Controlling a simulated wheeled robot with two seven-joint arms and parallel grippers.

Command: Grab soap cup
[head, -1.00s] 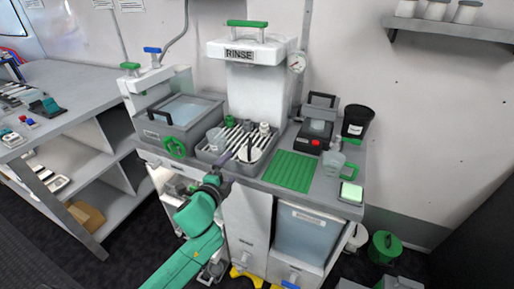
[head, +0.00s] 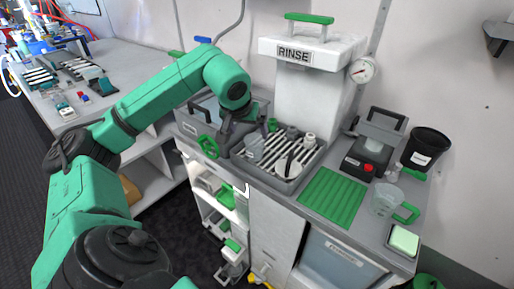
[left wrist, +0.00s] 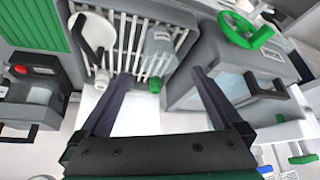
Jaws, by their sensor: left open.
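No label marks any cup as the soap cup. A clear cup (head: 254,148) sits in the slatted rack at its left side, near a small green piece (head: 272,125). The cup also shows in the left wrist view (left wrist: 158,48), beyond and between my fingers. Another clear cup (head: 385,199) with a green handle stands on the counter at the right. My left gripper (head: 232,146) is over the rack's left edge beside the basin. In the left wrist view it (left wrist: 161,73) is open with nothing between its fingers. My right gripper is out of view.
The slatted rack (head: 290,184) also holds white items. A grey basin (left wrist: 190,88) with a green handwheel (left wrist: 246,30) adjoins it. The white RINSE unit (head: 312,90) stands behind. A green mat (head: 332,198), a black device (head: 372,148) and a black bucket (head: 426,148) are at the right.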

